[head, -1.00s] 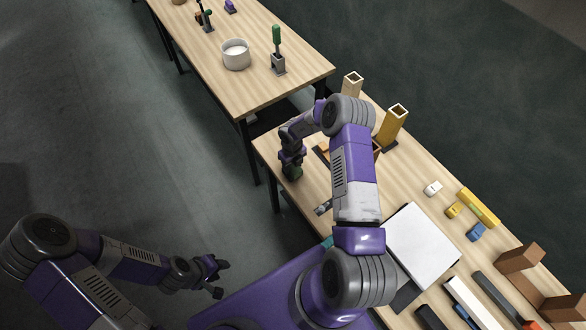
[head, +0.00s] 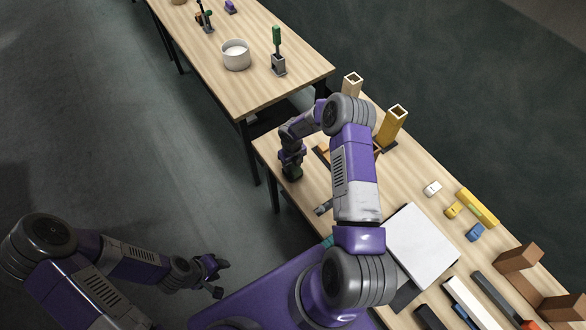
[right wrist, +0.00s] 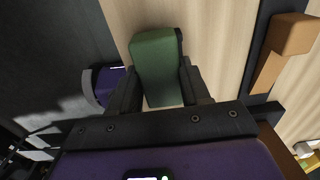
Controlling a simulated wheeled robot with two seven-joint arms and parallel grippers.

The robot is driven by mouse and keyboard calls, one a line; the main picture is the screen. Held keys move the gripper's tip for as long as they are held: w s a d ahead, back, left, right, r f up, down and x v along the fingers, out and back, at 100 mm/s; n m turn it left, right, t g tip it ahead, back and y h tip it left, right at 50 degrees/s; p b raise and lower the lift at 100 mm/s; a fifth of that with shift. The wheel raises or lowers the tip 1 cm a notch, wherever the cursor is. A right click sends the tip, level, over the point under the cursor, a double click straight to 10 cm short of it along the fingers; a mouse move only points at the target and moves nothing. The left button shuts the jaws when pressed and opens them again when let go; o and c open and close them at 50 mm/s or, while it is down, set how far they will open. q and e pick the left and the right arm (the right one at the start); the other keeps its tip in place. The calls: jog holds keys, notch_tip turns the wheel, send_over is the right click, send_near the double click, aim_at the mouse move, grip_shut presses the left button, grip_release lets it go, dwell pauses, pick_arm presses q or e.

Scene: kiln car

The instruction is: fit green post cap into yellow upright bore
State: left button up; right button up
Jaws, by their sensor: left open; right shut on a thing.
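My right gripper (head: 292,168) is shut on the green post cap (right wrist: 157,62), at the near left edge of the table in the head view. In the right wrist view the cap sits between the two dark fingers. In the head view the gripper mostly hides it. The yellow upright (head: 392,128) stands on a dark base at the table's far side, right of my right forearm. Its square bore opens at the top. The gripper is well apart from it, to the left. My left gripper (head: 214,272) is open and empty, over the floor.
A paler upright (head: 352,84) with a square opening stands behind my right arm. An orange-brown frame piece (head: 321,153) lies near the gripper. A white slab (head: 421,246), small blocks and brown brackets (head: 519,258) fill the right. A second table holds a white bowl (head: 236,54).

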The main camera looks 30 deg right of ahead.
jog(key=shift+r, duration=0.15)
jog(key=shift+r+p, duration=1.5)
jog(key=shift+r, duration=0.2)
